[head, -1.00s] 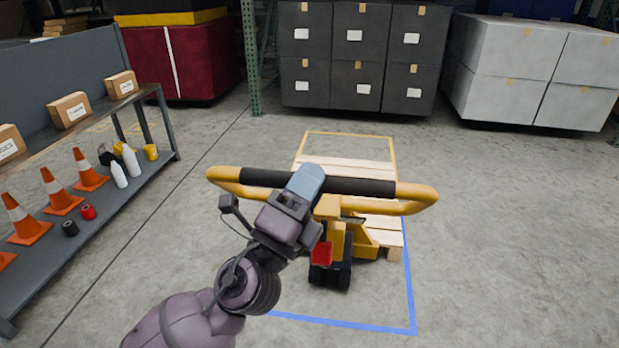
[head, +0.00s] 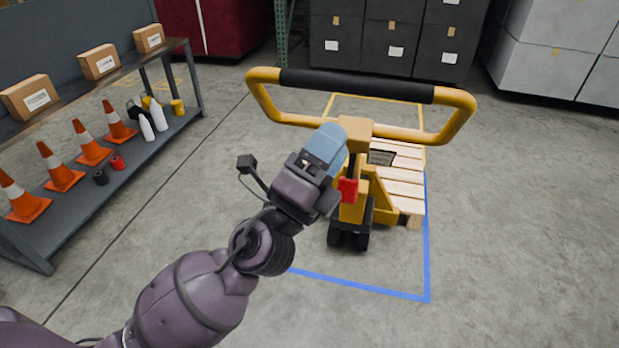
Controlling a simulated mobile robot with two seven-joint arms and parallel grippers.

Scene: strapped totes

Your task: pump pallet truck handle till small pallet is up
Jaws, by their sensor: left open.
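The yellow pallet truck (head: 351,212) stands in the middle of the head view. Its loop handle has a black grip bar (head: 355,86) across the top and stands raised toward me. The small wooden pallet (head: 402,175) lies behind and right of the truck's body, partly hidden by it; its height off the floor is hard to tell. My left gripper (head: 327,145) is open, with blue-grey fingers below the grip bar and in front of the lower handle frame. It appears apart from the bar. My right gripper is not in view.
Blue and yellow floor lines (head: 362,286) frame the pallet area. A grey shelf (head: 150,160) with orange cones, bottles and small boxes stands on the left. Dark stacked totes (head: 392,35) and white totes (head: 555,45) stand at the back. The floor at right is clear.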

